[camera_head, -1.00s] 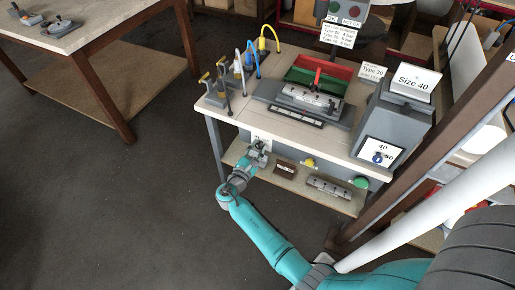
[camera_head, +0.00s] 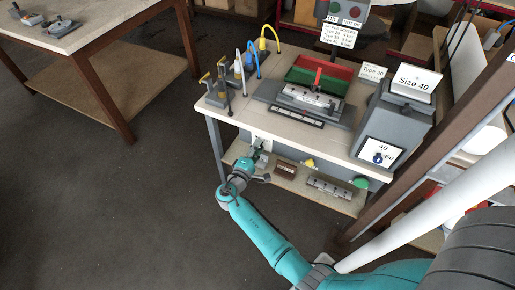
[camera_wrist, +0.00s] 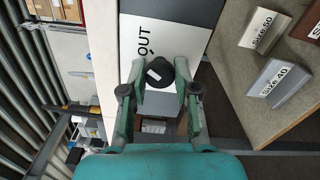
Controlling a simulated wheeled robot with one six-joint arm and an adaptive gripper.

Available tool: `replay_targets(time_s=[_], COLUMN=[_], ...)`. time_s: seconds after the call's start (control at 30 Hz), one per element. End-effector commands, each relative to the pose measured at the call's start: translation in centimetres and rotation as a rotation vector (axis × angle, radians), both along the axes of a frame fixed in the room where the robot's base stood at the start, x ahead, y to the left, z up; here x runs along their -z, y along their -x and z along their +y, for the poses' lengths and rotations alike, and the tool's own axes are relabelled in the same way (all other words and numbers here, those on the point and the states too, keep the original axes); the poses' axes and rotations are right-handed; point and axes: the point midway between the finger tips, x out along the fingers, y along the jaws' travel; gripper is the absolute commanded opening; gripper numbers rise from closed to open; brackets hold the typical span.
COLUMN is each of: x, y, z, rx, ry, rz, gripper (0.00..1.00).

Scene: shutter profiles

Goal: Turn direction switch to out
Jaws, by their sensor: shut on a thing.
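The direction switch (camera_wrist: 157,74) is a round black knob with a light mark on it, in the middle of the wrist view. It sits on a white plate (camera_wrist: 175,36) on the bench front, and the word "OUT" is printed beside it. My gripper (camera_wrist: 159,83) has its fingers on both sides of the knob and is shut on it. In the head view my gripper (camera_head: 256,157) is at the front of the bench below the tabletop, and the knob is too small to make out there. The other label on the plate is hidden.
The bench top (camera_head: 222,110) carries a fixture with green and red bins (camera_head: 318,77). A grey box labelled "Size 40" (camera_head: 396,120) stands at its right. A lower shelf holds a metal profile (camera_head: 330,188) and size blocks (camera_wrist: 267,31). A yellow knob (camera_head: 309,163) is right of my gripper.

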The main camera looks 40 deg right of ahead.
Motion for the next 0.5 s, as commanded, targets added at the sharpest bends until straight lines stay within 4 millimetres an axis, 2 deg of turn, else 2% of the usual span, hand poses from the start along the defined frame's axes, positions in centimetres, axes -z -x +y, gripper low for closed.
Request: replay_targets(time_s=[0.23, 0.5], x=[0.06, 0.07], y=[0.05, 0.07], z=[0.02, 0.02], rx=[0.000, 0.000], ry=[-0.048, -0.073], rz=[-0.130, -0.197], gripper=[0.00, 0.00])
